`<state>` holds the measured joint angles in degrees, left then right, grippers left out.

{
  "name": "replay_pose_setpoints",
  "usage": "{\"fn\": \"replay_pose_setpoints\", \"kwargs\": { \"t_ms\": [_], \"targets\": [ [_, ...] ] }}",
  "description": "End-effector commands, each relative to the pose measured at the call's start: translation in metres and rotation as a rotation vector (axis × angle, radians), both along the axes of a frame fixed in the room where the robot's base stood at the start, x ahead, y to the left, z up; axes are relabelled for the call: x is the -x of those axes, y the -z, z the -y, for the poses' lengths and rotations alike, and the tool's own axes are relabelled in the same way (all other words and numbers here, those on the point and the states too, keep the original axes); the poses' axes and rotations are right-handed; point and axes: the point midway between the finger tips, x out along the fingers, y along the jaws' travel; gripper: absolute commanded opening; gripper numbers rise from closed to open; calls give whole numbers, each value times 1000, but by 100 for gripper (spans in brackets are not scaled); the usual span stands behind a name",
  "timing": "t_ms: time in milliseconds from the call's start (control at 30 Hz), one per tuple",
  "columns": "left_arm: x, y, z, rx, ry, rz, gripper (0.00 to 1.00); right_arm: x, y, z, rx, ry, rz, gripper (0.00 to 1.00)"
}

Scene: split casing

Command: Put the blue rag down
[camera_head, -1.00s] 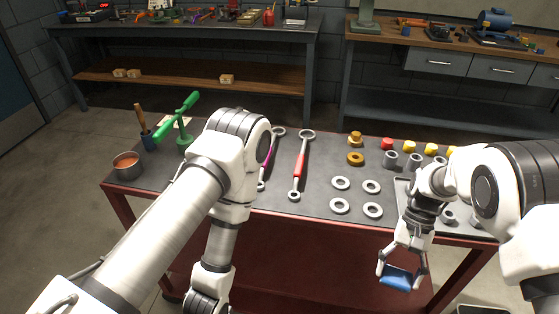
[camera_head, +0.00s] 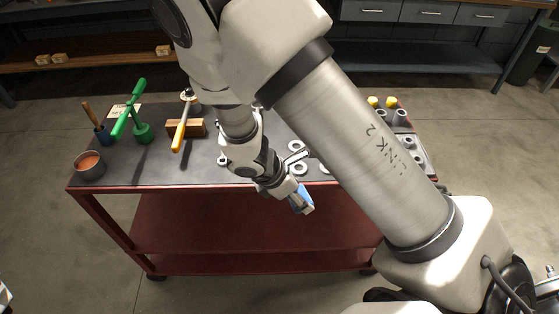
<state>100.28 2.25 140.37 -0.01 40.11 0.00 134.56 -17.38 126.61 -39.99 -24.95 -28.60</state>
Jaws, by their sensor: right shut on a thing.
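The blue rag (camera_head: 302,202) is a small folded blue piece in the middle of the head view. My right gripper (camera_head: 297,194) is shut on it. The gripper hangs down at the front edge of the red workbench (camera_head: 190,189), with the rag in front of that edge in the picture. I cannot tell how high the rag is, and nothing shows it resting on a surface. My right arm crosses the view and hides much of the benchtop's right side. My left gripper is not in view.
On the benchtop's left stand a pot (camera_head: 90,165), a green tool (camera_head: 130,115) and a wooden block (camera_head: 188,128) beside an orange-handled tool (camera_head: 180,132). Pale rings (camera_head: 298,168) lie near my gripper. Yellow-topped parts (camera_head: 391,102) sit at the right.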

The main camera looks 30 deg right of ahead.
Motion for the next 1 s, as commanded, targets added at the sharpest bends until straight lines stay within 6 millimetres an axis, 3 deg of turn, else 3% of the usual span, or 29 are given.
{"fn": "replay_pose_setpoints", "kwargs": {
  "t_ms": [67, 167, 500, 600, 733, 900, 1000],
  "targets": [
    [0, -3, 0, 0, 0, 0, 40, 2, -3, 2, 0, -31, 0, 34],
    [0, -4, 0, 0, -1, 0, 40, -14, -1, 6, -5, -38, 3, 34],
    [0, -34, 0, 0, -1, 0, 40, -115, 6, 37, -2, -33, 4, 34],
    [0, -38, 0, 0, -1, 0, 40, -135, 10, 43, 1, -34, 3, 34],
    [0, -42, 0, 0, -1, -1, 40, -150, 12, 48, 1, -34, 3, 34],
    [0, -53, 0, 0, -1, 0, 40, -148, 42, 47, 2, -35, -2, 34],
    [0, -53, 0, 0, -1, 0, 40, -149, 48, 47, 2, -35, 2, 34]
  ]
}}
